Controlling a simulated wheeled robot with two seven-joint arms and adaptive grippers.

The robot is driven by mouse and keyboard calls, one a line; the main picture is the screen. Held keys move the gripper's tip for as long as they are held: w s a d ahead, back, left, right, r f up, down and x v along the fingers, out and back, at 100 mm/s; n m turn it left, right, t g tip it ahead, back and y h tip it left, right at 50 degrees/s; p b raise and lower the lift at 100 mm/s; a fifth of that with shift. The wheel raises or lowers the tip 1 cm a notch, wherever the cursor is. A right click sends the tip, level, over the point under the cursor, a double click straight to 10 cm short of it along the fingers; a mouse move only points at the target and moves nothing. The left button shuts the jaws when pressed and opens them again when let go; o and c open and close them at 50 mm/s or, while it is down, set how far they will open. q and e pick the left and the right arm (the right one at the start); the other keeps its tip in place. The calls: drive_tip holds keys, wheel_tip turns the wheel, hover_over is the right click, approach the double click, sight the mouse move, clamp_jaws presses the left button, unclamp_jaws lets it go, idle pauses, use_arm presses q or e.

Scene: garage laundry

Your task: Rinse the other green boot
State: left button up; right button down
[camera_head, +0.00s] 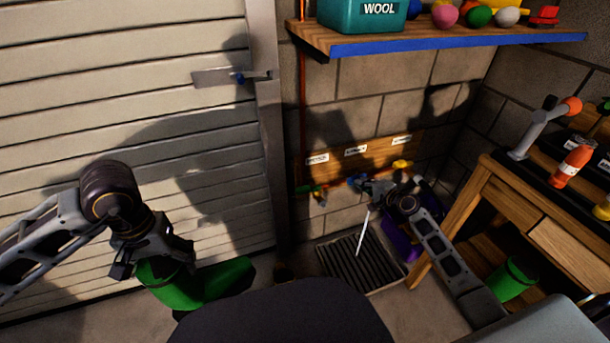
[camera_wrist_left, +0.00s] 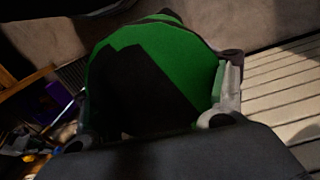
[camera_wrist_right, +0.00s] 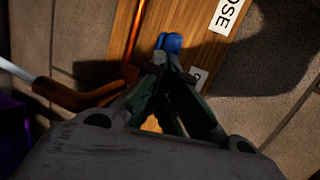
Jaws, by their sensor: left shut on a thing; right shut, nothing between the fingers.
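In the head view my left gripper (camera_head: 148,255) is shut on the top of a green boot (camera_head: 205,286), held at the lower left with its foot pointing right. The boot's dark opening fills much of the left wrist view (camera_wrist_left: 205,60). My right gripper (camera_head: 368,187) is shut and empty at the wall taps. In the right wrist view a blue tap handle (camera_wrist_right: 170,42) is just beyond its fingertips; contact is unclear. A white water stream (camera_head: 362,236) falls onto the floor drain grate (camera_head: 338,262). The boot is left of this stream, apart from it.
Another green, boot-like thing (camera_head: 514,276) stands under the wooden workbench (camera_head: 480,190) at right. A purple container (camera_head: 402,240) is beside the grate. A shelf (camera_head: 440,45) with a teal wool bin (camera_head: 360,14) juts out above. A slatted door (camera_head: 130,90) is at left.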

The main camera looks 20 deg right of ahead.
use_arm(q)
drive_tip(key=shift+r+p, duration=1.9)
drive_tip(key=shift+r, duration=0.5)
use_arm(e)
drive_tip(key=shift+w+a+m+h, duration=0.4)
drive_tip(key=shift+a+m+h, duration=0.25)
drive_tip(key=shift+h, duration=0.15)
use_arm(q)
drive_tip(key=shift+p, duration=0.3)
use_arm(e)
drive_tip(key=shift+s, duration=0.1)
